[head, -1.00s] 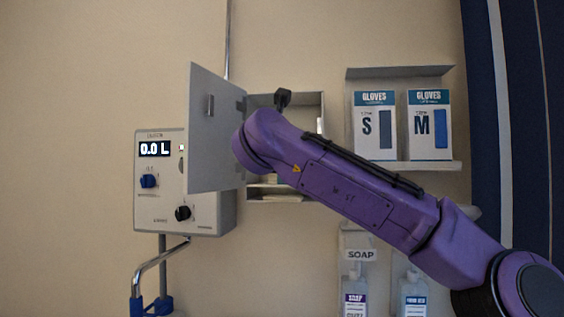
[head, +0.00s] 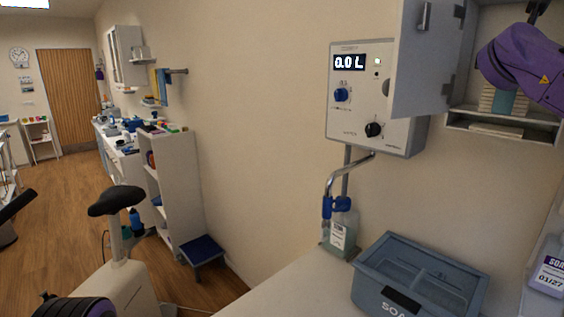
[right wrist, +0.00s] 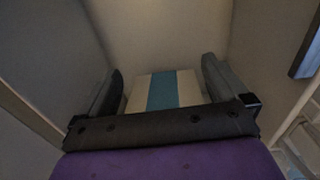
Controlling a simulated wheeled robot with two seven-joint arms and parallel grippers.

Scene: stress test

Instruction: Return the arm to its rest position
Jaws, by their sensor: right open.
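My right arm (head: 525,62) is purple and reaches into the open wall cabinet (head: 520,122) at the right edge of the head view. The right wrist view shows my right gripper (right wrist: 162,70) open inside a pale-walled space, its dark fingers apart. A pale stack with a teal band (right wrist: 166,90) lies beyond the gripper's base, between the fingers in the picture. It also shows in the head view (head: 503,102) on the cabinet's shelf, below the arm. I cannot tell whether the fingers touch it. My left gripper is out of view.
The grey cabinet door (head: 425,60) stands open left of the arm, beside the wall unit (head: 350,110) reading 0.0 L. A blue-grey basin (head: 372,285) and a bottle (head: 342,232) stand on the white counter (head: 290,290).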

